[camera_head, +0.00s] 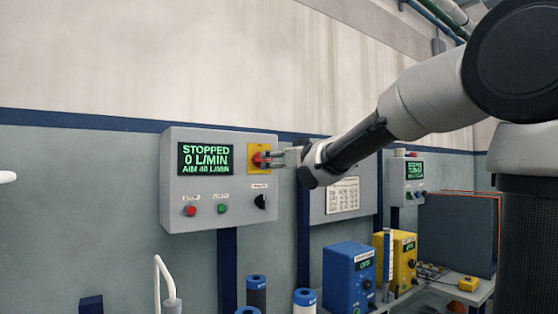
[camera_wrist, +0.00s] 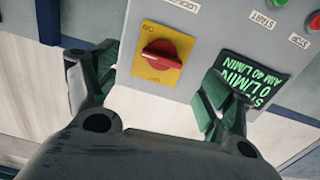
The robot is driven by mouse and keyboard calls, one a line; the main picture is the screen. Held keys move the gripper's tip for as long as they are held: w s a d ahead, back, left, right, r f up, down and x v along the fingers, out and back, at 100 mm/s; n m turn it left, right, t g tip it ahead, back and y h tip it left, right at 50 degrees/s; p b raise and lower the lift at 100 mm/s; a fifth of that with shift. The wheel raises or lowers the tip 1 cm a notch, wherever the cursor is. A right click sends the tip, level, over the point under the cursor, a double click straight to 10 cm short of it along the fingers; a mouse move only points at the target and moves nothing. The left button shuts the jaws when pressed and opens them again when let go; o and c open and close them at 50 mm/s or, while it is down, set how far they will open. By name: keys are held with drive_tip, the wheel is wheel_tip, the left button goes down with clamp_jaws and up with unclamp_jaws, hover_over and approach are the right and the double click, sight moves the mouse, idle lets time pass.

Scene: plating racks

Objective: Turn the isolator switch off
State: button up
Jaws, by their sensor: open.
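The isolator switch is a red rotary knob (camera_wrist: 166,50) on a yellow plate (camera_wrist: 176,82) on the grey control box. In the wrist view the picture is turned over, and the knob's grip bar lies roughly level, slightly tilted.
The control box (camera_head: 176,190) has a screen (camera_head: 206,158) reading STOPPED 0 L/MIN, AIM 40 L/MIN. Below are a red button (camera_head: 190,210), a green button (camera_head: 222,208) and a black selector (camera_head: 261,201). A sheet-bearing panel (camera_head: 342,195) and a blue unit (camera_head: 349,275) stand to the right.

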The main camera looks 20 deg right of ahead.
drive_tip(key=x, duration=0.7)
drive_tip(key=shift+w+a+r, duration=0.3)
drive_tip(key=shift+a+r, duration=0.05)
drive_tip(key=shift+r, duration=0.2)
drive_tip(key=c, duration=1)
